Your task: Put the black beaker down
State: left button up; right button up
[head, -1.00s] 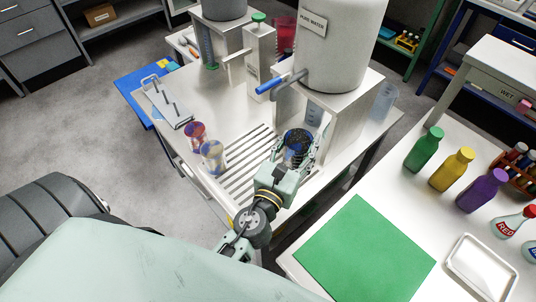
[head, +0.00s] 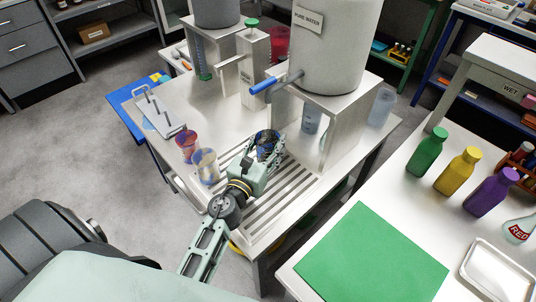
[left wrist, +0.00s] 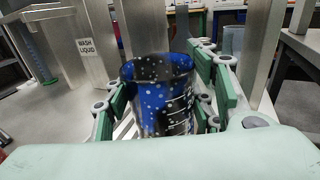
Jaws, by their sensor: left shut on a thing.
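The black beaker (head: 267,141) shows blue and black with pale speckles. It stands about upright over the slotted drain area (head: 288,190) of the white bench, near the pure water tank's stand. In the left wrist view the beaker (left wrist: 158,92) sits between the green finger pads. My left gripper (head: 259,152) is shut on it. I cannot tell whether the beaker's base touches the slats. My right gripper is not in view.
A metal rack (head: 158,112) is at the far left. Slats on the right are clear.

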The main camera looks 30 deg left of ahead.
aim_at(264, 159)
pick_arm(q)
jog(key=shift+f+b, duration=0.8)
jog(key=shift+f, duration=0.9)
jog(key=shift+f, duration=0.15)
jog(key=o, duration=1.1)
